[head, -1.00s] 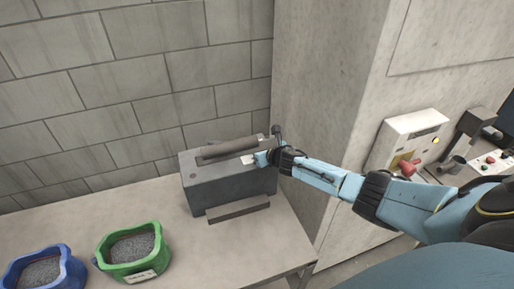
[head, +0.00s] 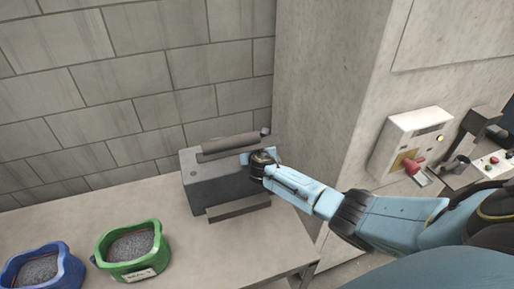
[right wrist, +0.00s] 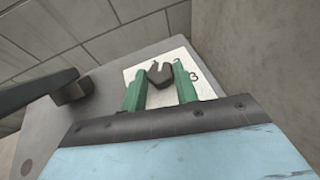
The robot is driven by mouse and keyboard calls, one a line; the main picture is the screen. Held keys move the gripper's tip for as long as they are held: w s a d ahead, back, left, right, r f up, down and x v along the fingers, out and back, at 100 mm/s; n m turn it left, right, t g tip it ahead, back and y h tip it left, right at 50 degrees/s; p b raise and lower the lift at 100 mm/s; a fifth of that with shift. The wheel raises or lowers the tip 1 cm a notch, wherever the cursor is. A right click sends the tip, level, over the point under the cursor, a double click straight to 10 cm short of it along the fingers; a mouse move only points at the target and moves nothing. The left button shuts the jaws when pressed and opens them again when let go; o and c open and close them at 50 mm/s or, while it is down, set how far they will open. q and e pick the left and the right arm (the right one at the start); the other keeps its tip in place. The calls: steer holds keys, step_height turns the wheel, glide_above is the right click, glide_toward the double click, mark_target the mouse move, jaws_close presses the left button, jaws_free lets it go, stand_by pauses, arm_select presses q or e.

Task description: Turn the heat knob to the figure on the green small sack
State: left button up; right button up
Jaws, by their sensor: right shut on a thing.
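The green small sack (head: 130,250), open and full of grey grains, stands on the table. Its front label (head: 138,275) is too small to read surely. The heat knob (right wrist: 160,75) is dark and sits on a white dial plate (right wrist: 133,73) where the figures 2 and 3 show; another mark is partly hidden by the knob. The plate is on a grey sealer box (head: 220,190). My right gripper (right wrist: 159,72) is shut on the knob, one green finger on each side. In the head view my right wrist hides the knob. My left gripper is not in view.
A blue sack (head: 40,270) of grains stands left of the green one. The sealer's dark bar (head: 230,145) lies along its top. A pillar (head: 325,100) rises behind my right arm. A wall box with a red lever (head: 415,165) is at the right.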

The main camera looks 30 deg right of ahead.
steer(key=m+g+h, duration=0.1)
steer(key=m+h+b, duration=0.1)
steer(key=shift+w+a+f+m+g, duration=0.2)
steer(key=shift+a+m+g, duration=0.1)
steer(key=shift+g, duration=0.1)
steer(key=shift+w+a+r+m+g+h+b, duration=0.1)
steer(key=shift+m+g+h+b, duration=1)
steer(key=shift+m+h, duration=0.1)
steer(key=o, duration=1)
steer(key=shift+r, duration=0.1)
